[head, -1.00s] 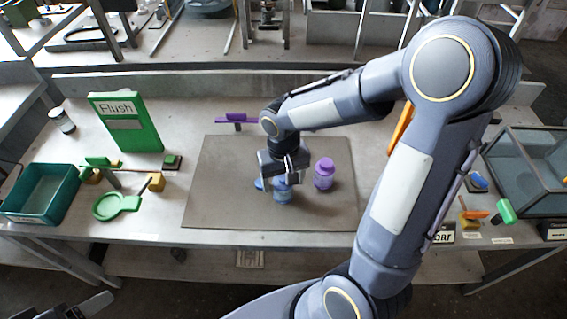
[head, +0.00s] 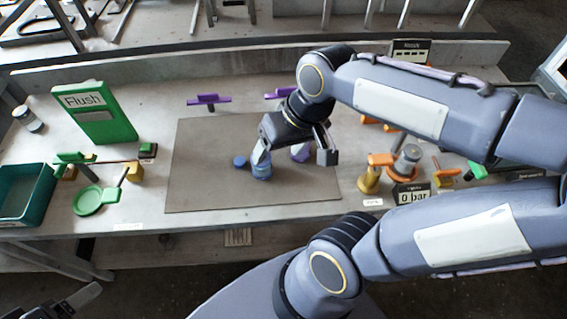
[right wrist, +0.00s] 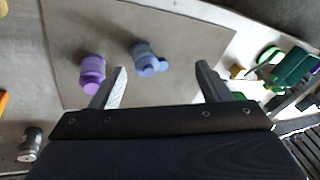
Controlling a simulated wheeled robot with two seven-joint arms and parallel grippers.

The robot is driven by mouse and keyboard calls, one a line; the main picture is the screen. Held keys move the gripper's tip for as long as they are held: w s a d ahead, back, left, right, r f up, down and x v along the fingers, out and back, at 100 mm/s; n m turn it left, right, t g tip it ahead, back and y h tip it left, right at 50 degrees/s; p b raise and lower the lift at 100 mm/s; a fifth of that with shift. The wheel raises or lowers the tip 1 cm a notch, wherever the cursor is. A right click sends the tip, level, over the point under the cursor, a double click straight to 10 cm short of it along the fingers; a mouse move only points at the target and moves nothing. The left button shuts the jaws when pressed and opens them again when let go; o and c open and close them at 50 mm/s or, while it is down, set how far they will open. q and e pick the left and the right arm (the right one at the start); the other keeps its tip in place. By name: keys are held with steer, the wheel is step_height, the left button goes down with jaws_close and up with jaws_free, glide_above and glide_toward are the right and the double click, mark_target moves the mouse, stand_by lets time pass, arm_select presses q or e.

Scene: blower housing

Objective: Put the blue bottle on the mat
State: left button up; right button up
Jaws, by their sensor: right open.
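The blue bottle (head: 262,168) stands on the brown mat (head: 200,190), with a small round blue piece (head: 240,161) close beside it. The bottle also shows in the right wrist view (right wrist: 146,56), beyond the fingertips and apart from them. My right gripper (head: 293,150) is open and empty, above and right of the bottle; its two fingers show in the right wrist view (right wrist: 160,72). The gripper partly covers the bottle's upper part in the head view. Part of my left gripper (head: 80,303) shows at the bottom left edge; its jaws are unclear.
A purple bottle (head: 300,153) stands on the mat behind my right gripper, partly hidden. A green Flush panel (head: 98,115), a green round-ended tool (head: 88,200) and a teal tray (head: 40,200) are on the left. Valves and a gauge sign (head: 412,195) are on the right. The mat's front is clear.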

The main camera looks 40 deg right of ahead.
steer(key=s+t, duration=0.1)
steer(key=s+a, duration=0.1)
steer(key=s, duration=0.1)
steer(key=s+a+t+y, duration=0.1)
steer(key=shift+s+f+t, duration=0.3)
steer(key=shift+s+f, duration=0.05)
steer(key=shift+f, duration=0.05)
